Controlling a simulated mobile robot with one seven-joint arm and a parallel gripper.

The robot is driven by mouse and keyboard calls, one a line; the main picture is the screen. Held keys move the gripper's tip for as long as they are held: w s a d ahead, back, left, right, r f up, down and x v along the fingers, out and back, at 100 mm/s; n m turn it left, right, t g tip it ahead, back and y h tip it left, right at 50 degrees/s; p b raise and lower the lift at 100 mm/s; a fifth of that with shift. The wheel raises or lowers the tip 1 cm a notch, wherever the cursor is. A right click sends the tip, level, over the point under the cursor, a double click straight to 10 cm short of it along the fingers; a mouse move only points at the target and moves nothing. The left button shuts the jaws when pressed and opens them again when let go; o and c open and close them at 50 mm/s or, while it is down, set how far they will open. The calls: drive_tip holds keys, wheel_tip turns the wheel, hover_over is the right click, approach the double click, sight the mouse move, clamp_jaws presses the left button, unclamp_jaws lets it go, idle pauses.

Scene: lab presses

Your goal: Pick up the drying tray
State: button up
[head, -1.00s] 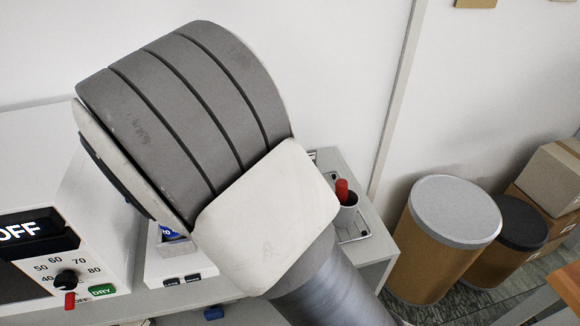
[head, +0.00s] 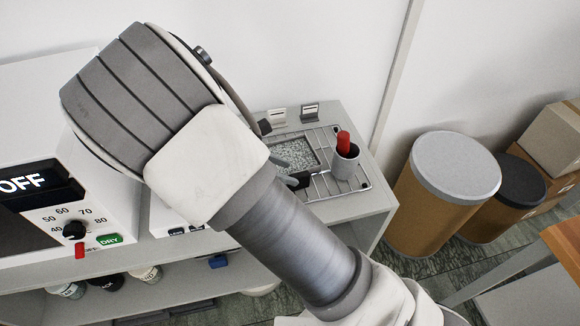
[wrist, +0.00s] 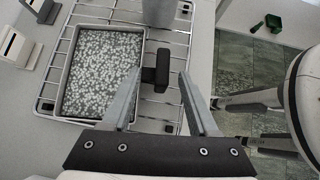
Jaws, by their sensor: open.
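The drying tray, a shallow grey rectangular tray of pale speckled granules, lies on a wire rack (head: 362,184) on the bench. Its rim (wrist: 66,75) shows at left in the wrist view; my arm partly hides the tray (head: 318,158) in the head view. A black handle (wrist: 155,68) projects from its right side in the wrist view. My gripper (wrist: 159,76) is open, with its fingers on either side of the handle in that view. I cannot tell whether a finger touches the tray or handle.
Two small card holders (head: 310,112) stand behind. A white oven (head: 105,190) reading OFF is at left. Drums (head: 440,205) and boxes stand at right beyond the bench edge.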

drive_tip(key=x, duration=0.4)
drive_tip(key=shift+d+f, duration=0.2)
drive_tip(key=shift+d, duration=0.25)
drive_tip(key=shift+s, duration=0.1)
clamp_jaws()
